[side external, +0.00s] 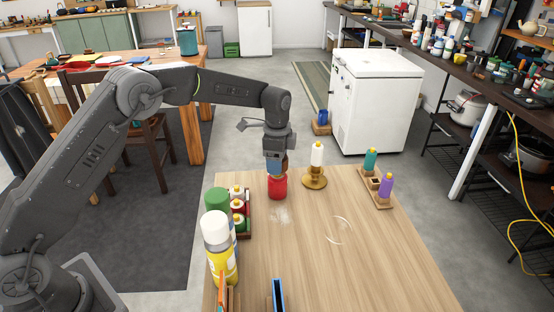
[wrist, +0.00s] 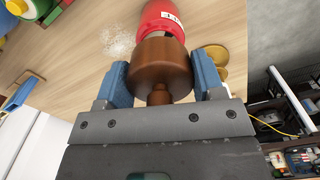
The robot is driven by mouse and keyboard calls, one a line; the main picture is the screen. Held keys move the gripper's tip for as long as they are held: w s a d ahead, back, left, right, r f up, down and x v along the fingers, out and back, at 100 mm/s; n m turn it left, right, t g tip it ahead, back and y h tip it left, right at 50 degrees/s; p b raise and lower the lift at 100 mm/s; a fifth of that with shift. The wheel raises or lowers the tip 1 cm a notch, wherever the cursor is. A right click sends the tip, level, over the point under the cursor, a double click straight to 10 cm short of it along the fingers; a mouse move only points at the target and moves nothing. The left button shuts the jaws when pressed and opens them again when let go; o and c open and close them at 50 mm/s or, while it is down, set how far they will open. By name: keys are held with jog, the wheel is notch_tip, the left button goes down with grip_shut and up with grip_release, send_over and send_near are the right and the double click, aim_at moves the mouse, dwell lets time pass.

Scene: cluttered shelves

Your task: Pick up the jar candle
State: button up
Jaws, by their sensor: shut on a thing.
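The jar candle (side external: 277,188) shows in the side external view as a red jar near the back of the wooden table, directly below my gripper (side external: 276,168). In the wrist view, the red jar with a white label (wrist: 160,15) lies beyond a brown, knobbed top piece (wrist: 150,68). The blue fingers of my gripper (wrist: 162,76) are on both sides of this brown piece, shut on it. The jar's lower part is out of the wrist view. I cannot tell whether its base touches the table.
A white bottle (side external: 317,154) on a brass holder (side external: 314,180) stands close right of the jar. A wooden tray (side external: 375,183) with teal and purple bottles is further right. A bottle rack (side external: 246,222) and yellow can (side external: 220,262) stand left. The table's (side external: 370,260) front right is clear.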

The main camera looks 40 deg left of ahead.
jog(key=shift+f, duration=0.4)
jog(key=shift+f, duration=0.2)
jog(key=o, duration=1)
jog(key=shift+c, duration=0.2)
jog(key=shift+r, duration=0.1)
